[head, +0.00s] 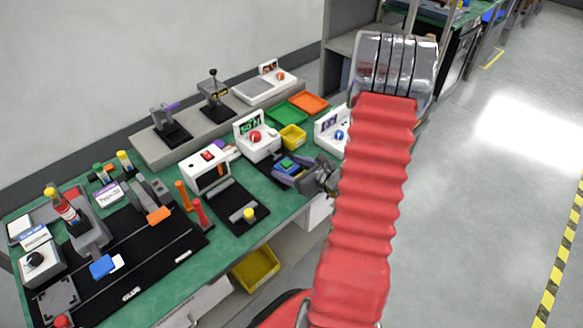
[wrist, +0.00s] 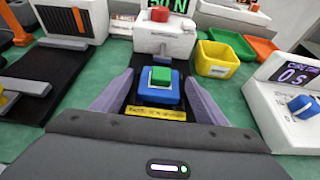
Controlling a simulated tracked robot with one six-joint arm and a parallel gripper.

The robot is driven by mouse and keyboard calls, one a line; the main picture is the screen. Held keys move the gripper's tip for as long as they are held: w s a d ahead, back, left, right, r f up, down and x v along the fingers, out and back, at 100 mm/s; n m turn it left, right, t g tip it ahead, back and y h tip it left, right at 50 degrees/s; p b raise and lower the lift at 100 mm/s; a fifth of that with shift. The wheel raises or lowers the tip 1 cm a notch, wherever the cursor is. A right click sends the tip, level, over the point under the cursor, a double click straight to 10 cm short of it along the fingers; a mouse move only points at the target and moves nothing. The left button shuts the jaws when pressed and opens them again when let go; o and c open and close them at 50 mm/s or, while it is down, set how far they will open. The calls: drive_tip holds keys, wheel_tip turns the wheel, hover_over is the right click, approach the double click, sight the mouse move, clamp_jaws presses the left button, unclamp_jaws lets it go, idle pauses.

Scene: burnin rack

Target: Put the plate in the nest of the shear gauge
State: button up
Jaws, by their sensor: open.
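A small blue square piece with a green block on top (wrist: 160,87), which may be the plate, sits on a dark stand with a yellow label (wrist: 155,113). It also shows in the head view (head: 288,163). My gripper (wrist: 158,80) is open, with one grey finger on each side of the piece and gaps between. Behind the piece is a white device with a green display and red knob (head: 257,138). At right is a white device with a violet display and blue knob (wrist: 300,103).
A yellow bin (wrist: 217,60), a green tray (head: 285,113) and an orange tray (head: 310,103) stand behind. A white box with a dark window (head: 209,170) and a black mat with a yellow-topped handle (head: 240,210) are to the left. Tools crowd the left bench.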

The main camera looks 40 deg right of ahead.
drive_tip(key=shift+s+d+r, duration=0.1)
drive_tip(key=shift+s+r, duration=0.2)
drive_tip(key=shift+s, duration=0.2)
drive_tip(key=v, duration=1.1)
drive_tip(key=shift+w, duration=0.1)
idle(0.4)
